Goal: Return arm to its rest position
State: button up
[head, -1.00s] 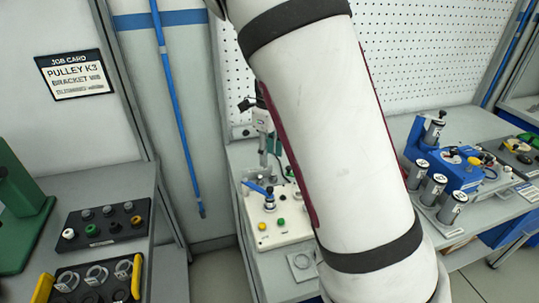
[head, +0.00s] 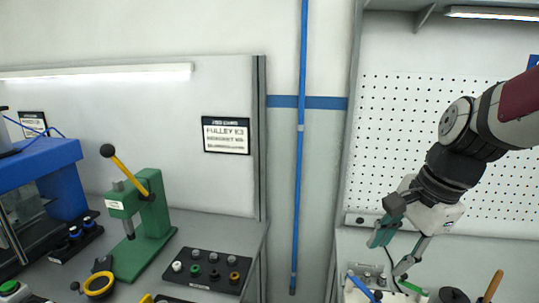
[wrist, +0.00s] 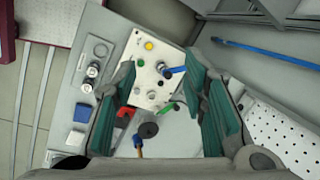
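My gripper (head: 388,256) is at the right of the head view, on my white and black arm. It hangs over the bench in front of the pegboard. In the wrist view my gripper (wrist: 172,115) shows two teal-lined fingers spread wide apart, with nothing held between them. Below and between the fingers is a white fixture plate (wrist: 150,72) with a blue lever (wrist: 174,71), a yellow button and a green button. The gripper is apart from the fixture.
A green press (head: 143,220) with a yellow lever stands on the left bench, beside a dark tray of knobs (head: 207,270). A blue machine (head: 50,165) is at the far left. In the wrist view, red-and-black (wrist: 121,125) and wooden-handled tools lie near the fixture. A blue pole (head: 299,150) runs down the wall.

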jog(key=s+a+r+n+t+h, duration=0.1)
jog(key=s+r+n, duration=0.1)
jog(key=s+n, duration=0.4)
jog(key=s+a+r+n+t+h, duration=0.1)
jog(key=s+r+n+t, duration=0.1)
jog(key=s+n, duration=0.4)
jog(key=n, duration=0.2)
jog(key=shift+s+a+r+n, duration=0.25)
jog(key=shift+s+r+n, duration=0.05)
jog(key=shift+s+r, duration=0.1)
